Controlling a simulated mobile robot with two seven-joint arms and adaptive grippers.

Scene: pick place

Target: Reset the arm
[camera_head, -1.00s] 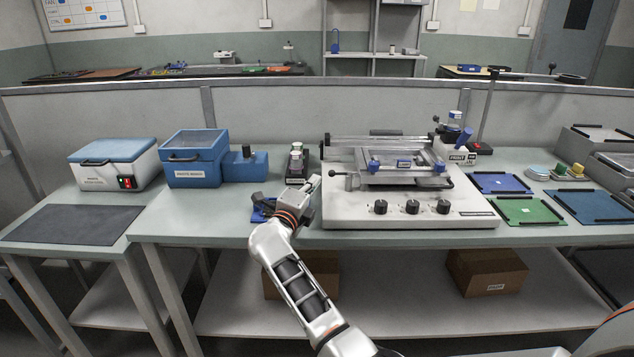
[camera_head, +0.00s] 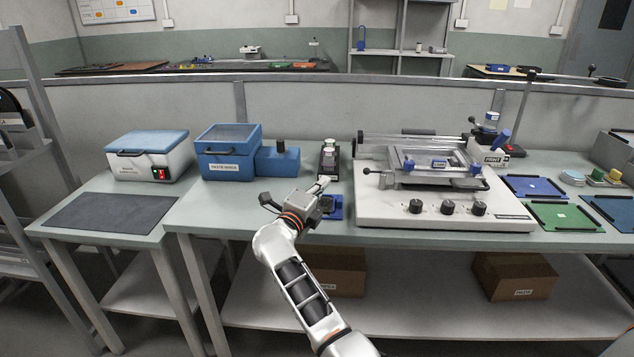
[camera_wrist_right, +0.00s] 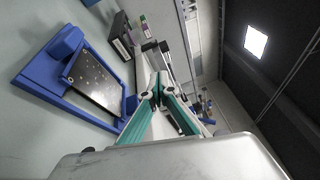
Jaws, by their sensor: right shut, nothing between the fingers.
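My right arm reaches up from the bottom middle of the head view. Its gripper (camera_head: 324,182) is over the front part of the bench, with its tips near a small dark stand. In the right wrist view the teal-sided fingers (camera_wrist_right: 160,88) are together with nothing between them. A blue fixture (camera_head: 334,207) lies on the bench beside the gripper, partly hidden by it. The wrist view shows this blue frame (camera_wrist_right: 42,92) with a dark plate (camera_wrist_right: 95,82) on it. My left gripper is not in view.
The stencil printer (camera_head: 380,213) stands right of the gripper. A blue box (camera_head: 228,165) and a white box with a blue lid (camera_head: 135,165) are to the left. The dark stand (camera_head: 328,162) is just behind the gripper. Bare bench (camera_head: 215,208) lies left of the arm.

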